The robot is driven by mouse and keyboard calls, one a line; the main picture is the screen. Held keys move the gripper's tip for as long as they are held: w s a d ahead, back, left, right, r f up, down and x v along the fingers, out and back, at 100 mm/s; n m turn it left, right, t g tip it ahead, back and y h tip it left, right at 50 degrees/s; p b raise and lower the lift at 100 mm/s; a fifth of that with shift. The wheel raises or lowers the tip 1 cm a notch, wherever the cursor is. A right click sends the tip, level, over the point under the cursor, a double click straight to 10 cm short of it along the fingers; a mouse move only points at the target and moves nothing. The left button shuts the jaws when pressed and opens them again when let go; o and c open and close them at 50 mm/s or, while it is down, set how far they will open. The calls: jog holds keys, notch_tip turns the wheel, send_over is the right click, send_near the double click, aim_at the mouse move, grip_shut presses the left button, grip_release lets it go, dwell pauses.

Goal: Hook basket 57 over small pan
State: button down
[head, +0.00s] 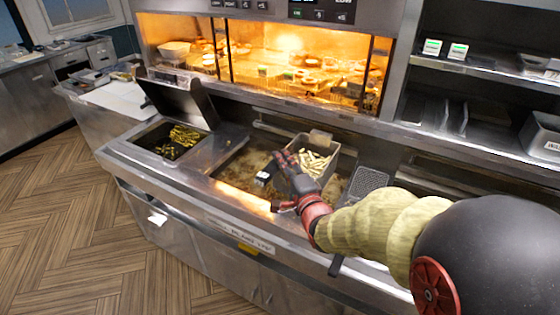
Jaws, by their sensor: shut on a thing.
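A grey metal basket (328,173) full of pale fries sits at or above the right part of the wide oil pan (232,170). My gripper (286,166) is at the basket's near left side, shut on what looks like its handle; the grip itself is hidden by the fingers. A black piece with a white label (264,177) sticks out left of the fingers, probably the handle's end. Its number is too small to read. A smaller pan (170,141) with dark contents and yellow-green pieces is to the left, its lid raised behind it. Whether the basket touches the oil is unclear.
The raised dark lid (180,98) stands up behind the smaller pan. A lit warming cabinet (270,62) closes off the back. A dark perforated piece (367,182) lies right of the basket. Metal shelves (480,75) are at right. Open floor (75,220) lies left.

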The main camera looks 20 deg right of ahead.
jog(key=w+d+f, duration=0.2)
jog(key=w+d, duration=0.6)
jog(key=d, duration=0.2)
jog(key=shift+w+d, duration=0.2)
jog(key=shift+d, duration=0.1)
dwell(0.5)
jog(key=shift+f+b, duration=0.65)
dwell(0.7)
jog(key=c, duration=1.6)
grip_release()
jog(key=shift+c, duration=0.2)
jog(key=shift+f, duration=0.1)
jog(key=shift+s, duration=0.15)
